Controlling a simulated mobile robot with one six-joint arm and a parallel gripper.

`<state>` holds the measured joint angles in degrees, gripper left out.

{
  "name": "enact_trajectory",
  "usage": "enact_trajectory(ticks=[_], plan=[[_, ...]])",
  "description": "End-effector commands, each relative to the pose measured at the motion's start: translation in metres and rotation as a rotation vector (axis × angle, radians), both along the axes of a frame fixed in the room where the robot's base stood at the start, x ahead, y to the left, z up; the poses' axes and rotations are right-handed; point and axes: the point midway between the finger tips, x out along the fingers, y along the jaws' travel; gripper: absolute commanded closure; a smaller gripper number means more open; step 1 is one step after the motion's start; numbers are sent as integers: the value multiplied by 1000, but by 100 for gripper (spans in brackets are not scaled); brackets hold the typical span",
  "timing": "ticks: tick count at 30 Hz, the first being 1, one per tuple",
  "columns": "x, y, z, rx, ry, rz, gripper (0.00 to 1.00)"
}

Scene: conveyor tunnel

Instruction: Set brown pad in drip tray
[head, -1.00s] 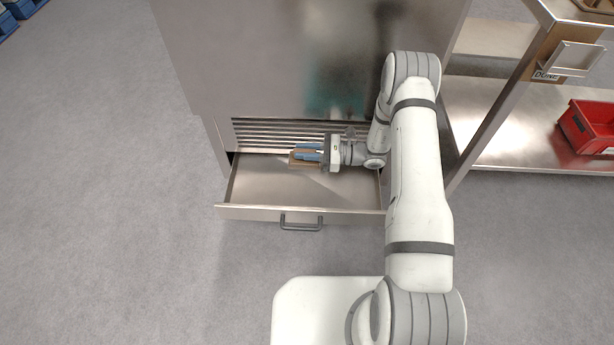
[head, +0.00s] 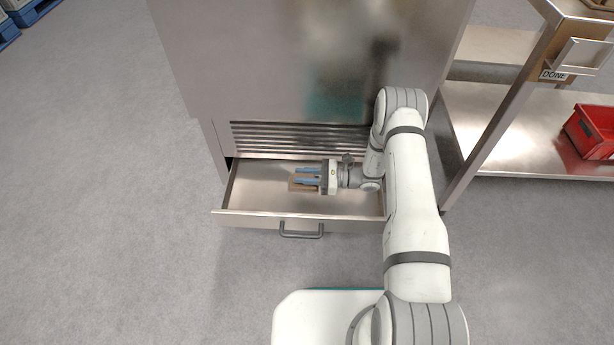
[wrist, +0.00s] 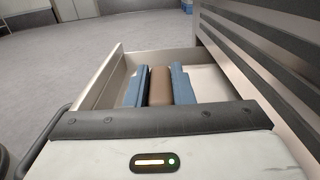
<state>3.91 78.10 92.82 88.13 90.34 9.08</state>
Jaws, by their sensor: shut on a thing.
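The brown pad (wrist: 160,86) is between the two blue fingers of my gripper (wrist: 156,88) in the wrist view. In the head view the pad (head: 293,184) shows at the tips of my gripper (head: 308,177), which points left. The drip tray (head: 255,213) is a metal drawer pulled out at the foot of the steel housing, with a dark handle on its front. The pad and fingers are over the tray's middle, inside its walls in the head view. I cannot tell whether the pad touches the tray floor. Its underside is hidden.
The steel housing (head: 300,60) with a louvred vent (head: 290,137) rises right behind the tray. A steel shelf unit (head: 500,130) with a red bin (head: 592,130) stands at the right. The grey floor at the left and front is clear.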

Motion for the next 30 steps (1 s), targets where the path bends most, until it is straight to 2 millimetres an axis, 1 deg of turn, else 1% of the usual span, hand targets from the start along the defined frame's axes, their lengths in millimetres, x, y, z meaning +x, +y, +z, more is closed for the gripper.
enact_trajectory(ticks=[11, 15, 16, 23, 30], plan=[[0, 0, -12, 0, 0, 1, 100], [0, 1, -12, 0, 0, 1, 100], [0, 1, -12, 0, 0, 1, 76], [0, 1, -12, 0, 0, 1, 57], [0, 1, -11, 0, 0, 2, 57]])
